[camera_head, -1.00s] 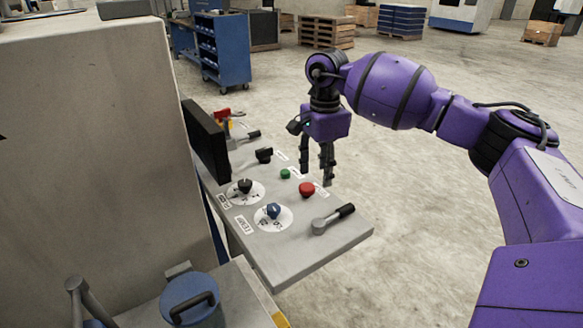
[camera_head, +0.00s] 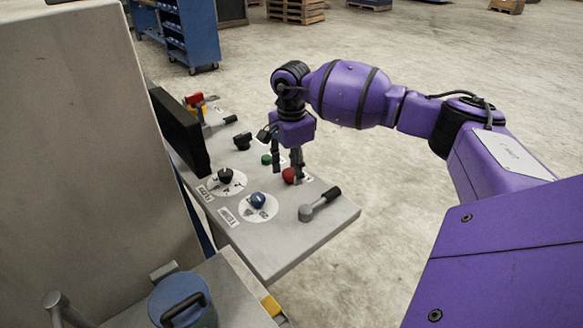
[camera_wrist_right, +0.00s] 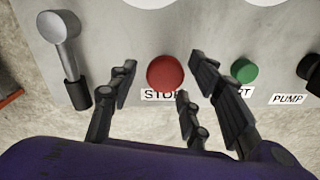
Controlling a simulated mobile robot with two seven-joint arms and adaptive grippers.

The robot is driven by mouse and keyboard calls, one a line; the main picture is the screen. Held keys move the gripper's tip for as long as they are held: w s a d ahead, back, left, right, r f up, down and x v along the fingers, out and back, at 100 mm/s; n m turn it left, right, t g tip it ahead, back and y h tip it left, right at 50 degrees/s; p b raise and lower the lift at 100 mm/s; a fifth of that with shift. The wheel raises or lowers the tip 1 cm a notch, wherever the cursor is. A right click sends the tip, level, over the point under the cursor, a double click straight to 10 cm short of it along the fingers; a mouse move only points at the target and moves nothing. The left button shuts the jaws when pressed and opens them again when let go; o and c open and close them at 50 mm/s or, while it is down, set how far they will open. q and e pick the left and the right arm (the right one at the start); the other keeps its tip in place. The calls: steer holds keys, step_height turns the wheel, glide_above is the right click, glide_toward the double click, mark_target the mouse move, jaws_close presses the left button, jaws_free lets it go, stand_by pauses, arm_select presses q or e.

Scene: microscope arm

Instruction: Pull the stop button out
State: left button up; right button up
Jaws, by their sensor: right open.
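The stop button is a round red knob (camera_head: 289,175) on the grey control panel (camera_head: 285,236). In the right wrist view the red knob (camera_wrist_right: 165,73) lies between the open fingers, above a label partly reading "STOP". My right gripper (camera_head: 287,172) points down at the panel with its fingers beside the knob in the head view. In the right wrist view the gripper (camera_wrist_right: 160,90) is open and empty, and I see no clear contact with the knob. My left gripper is not in view.
A green button (camera_head: 266,159) sits close to the right gripper. A lever with a black handle (camera_head: 320,204), a blue dial (camera_head: 258,200) and a black dial (camera_head: 225,175) are nearby on the panel. A dark screen (camera_head: 180,132) stands at the panel's left.

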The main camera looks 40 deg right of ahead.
mark_target(291, 173)
steer(key=shift+f, duration=0.1)
jaws_close()
steer(key=shift+r, duration=0.8)
jaws_free()
steer(key=shift+s+r, duration=0.1)
steer(key=shift+w+r, duration=0.2)
steer(key=shift+r, duration=0.15)
step_height(291, 173, up, 11)
steer(key=shift+s+r, duration=0.15)
